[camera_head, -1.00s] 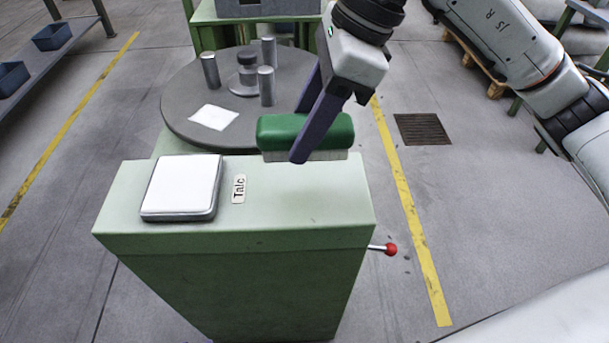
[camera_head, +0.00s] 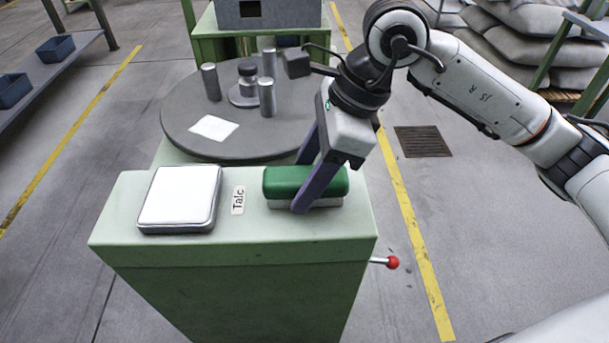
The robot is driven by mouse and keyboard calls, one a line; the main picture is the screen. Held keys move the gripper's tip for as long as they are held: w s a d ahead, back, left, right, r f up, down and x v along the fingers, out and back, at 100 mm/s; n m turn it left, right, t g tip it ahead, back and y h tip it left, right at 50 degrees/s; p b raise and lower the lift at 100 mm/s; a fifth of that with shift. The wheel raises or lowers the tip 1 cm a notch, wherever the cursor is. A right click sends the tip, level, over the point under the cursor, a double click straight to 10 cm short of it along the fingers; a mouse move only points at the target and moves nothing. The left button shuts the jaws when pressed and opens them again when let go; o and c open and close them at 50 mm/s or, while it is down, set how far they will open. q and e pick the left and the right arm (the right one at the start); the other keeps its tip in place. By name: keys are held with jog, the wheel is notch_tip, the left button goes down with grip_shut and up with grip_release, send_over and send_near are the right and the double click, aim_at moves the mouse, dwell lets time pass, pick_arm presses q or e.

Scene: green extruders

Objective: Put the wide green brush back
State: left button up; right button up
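The wide green brush (camera_head: 285,180) has a green back and pale bristles pointing down. It is at the right end of the green cabinet top (camera_head: 270,226), right of the "Talc" label (camera_head: 238,200), and appears to rest on the surface. My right gripper (camera_head: 309,187) comes down over it from above, with one purple finger in front and the other behind. The fingers straddle the brush and look shut on it. Part of the brush is hidden by the front finger. My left gripper is not in view.
A white-topped pad (camera_head: 180,196) lies at the left of the cabinet top. Behind is a round grey table (camera_head: 185,131) with several metal cylinders and a white sheet (camera_head: 214,128). A red-knobbed lever (camera_head: 392,262) sticks out at the cabinet's right side.

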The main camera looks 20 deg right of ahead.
jog(key=shift+o, duration=1.1)
jog(key=shift+r, duration=0.25)
jog(key=p+v, duration=0.1)
jog(key=v, duration=1.1)
jog(key=shift+f, duration=0.1)
